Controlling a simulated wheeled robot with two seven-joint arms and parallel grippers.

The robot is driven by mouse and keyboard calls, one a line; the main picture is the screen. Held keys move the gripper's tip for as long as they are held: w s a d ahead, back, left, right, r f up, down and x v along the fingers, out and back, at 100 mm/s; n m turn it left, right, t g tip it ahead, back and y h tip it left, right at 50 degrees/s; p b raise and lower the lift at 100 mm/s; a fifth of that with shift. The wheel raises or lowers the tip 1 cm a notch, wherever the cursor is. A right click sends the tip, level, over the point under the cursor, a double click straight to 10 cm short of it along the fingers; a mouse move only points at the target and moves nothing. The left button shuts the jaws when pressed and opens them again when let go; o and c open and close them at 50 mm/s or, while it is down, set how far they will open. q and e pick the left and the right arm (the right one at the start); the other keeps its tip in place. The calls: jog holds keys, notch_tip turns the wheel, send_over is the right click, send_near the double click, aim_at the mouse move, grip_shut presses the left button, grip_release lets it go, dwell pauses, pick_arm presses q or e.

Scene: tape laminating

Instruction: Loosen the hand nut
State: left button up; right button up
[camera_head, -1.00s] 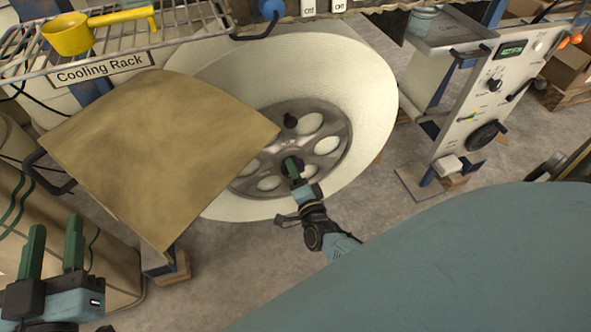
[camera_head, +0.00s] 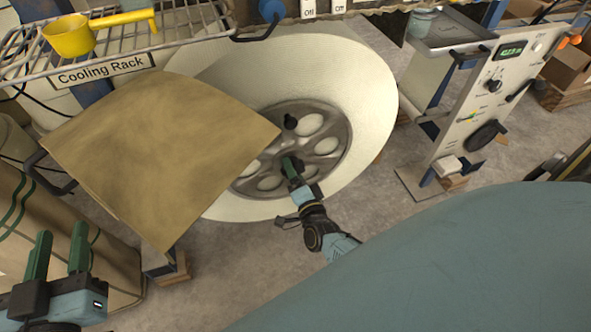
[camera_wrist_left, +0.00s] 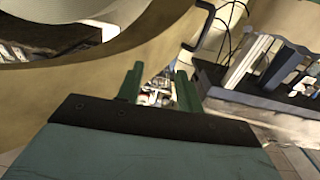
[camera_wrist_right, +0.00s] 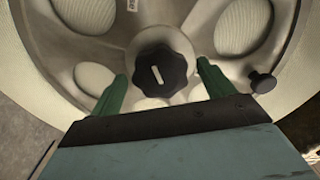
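The hand nut (camera_wrist_right: 162,70) is a black lobed knob with a light slot, at the centre of the grey metal hub (camera_wrist_right: 120,25) in the right wrist view. My right gripper (camera_wrist_right: 160,85) is open, its green fingers apart on the left and right of the nut's lower part, with gaps to it. In the head view my right gripper (camera_head: 291,166) is in front of the hub, and I cannot clearly make out the nut there. My left gripper (camera_head: 59,255) is open and empty at the lower left; its spread fingers also show in the left wrist view (camera_wrist_left: 158,88).
A small black knob (camera_wrist_right: 262,82) sticks out of the hub right of the nut. The large white roll (camera_head: 370,95) surrounds the hub. A brown sheet (camera_head: 160,150) lies left of it, below the cooling rack (camera_head: 125,38). A control panel (camera_head: 490,100) stands at the right.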

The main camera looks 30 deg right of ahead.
jog(key=shift+s, duration=0.1)
pick_arm(q)
jog(key=s+a+f+g+y+p, duration=0.1)
jog(key=s+a+f+g+p, duration=0.1)
jog(key=f+g, duration=0.3)
jog(key=s+a+f+g+y+p, duration=0.1)
jog(key=s+a+f+g+y, duration=0.1)
jog(key=s+f+g, duration=0.3)
jog(key=shift+s+a+f+n+p, duration=0.3)
jog(key=shift+a+f+p, duration=0.1)
jog(key=shift+f, duration=0.85)
pick_arm(e)
jog(key=v, duration=1.3)
jog(key=shift+a, duration=0.15)
jog(key=shift+r, duration=0.1)
